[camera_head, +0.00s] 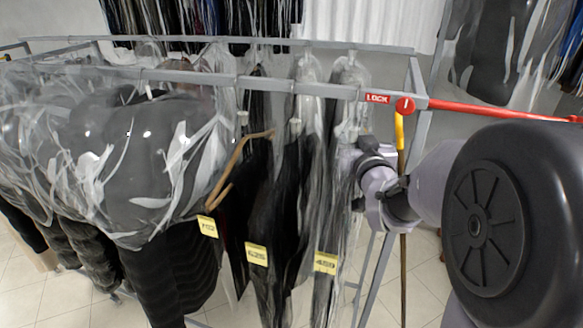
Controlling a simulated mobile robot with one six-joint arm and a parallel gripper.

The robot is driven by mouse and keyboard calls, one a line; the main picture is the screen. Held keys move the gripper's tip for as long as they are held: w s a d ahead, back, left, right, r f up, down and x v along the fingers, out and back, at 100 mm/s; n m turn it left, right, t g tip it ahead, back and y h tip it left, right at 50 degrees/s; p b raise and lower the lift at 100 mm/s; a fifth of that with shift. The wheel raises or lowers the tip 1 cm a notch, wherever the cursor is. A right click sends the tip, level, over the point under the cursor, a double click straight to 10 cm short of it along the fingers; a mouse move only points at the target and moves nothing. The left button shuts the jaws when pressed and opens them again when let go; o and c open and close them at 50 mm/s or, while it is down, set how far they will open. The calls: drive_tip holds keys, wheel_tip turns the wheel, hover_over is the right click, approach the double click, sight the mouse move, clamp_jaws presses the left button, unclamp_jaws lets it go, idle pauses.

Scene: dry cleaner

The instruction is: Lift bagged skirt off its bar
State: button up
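Several garments in clear plastic hang from the grey bar (290,88) of a rack. A bulky bagged garment (130,150) fills the left side. Narrower dark bagged garments hang at the middle, such as one (270,200) and another (335,205) near the bar's right end. I cannot tell which is the skirt; bags and neighbours hide their outlines. My gripper (362,168) is at the right, below the bar and close beside the rightmost bagged garment. Its fingers are not clear, and I cannot tell whether it touches the plastic.
Yellow number tags hang on the garments, one (325,263) at the right. A red lever (490,111) with a LOCK label (377,98) extends right from the bar's end. A wooden hanger (238,165) shows mid-rack. More bagged clothes hang behind. Tiled floor (425,265) is open at lower right.

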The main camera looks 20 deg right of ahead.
drive_tip(key=shift+w+d, duration=0.1)
drive_tip(key=shift+w, duration=0.15)
drive_tip(key=shift+s+r, duration=0.1)
drive_tip(key=shift+s, duration=0.3)
drive_tip(key=shift+c, duration=0.9)
drive_tip(key=shift+s+a, duration=0.1)
drive_tip(key=shift+a, duration=0.1)
drive_tip(key=c, duration=0.3)
drive_tip(key=shift+w, duration=0.2)
clamp_jaws()
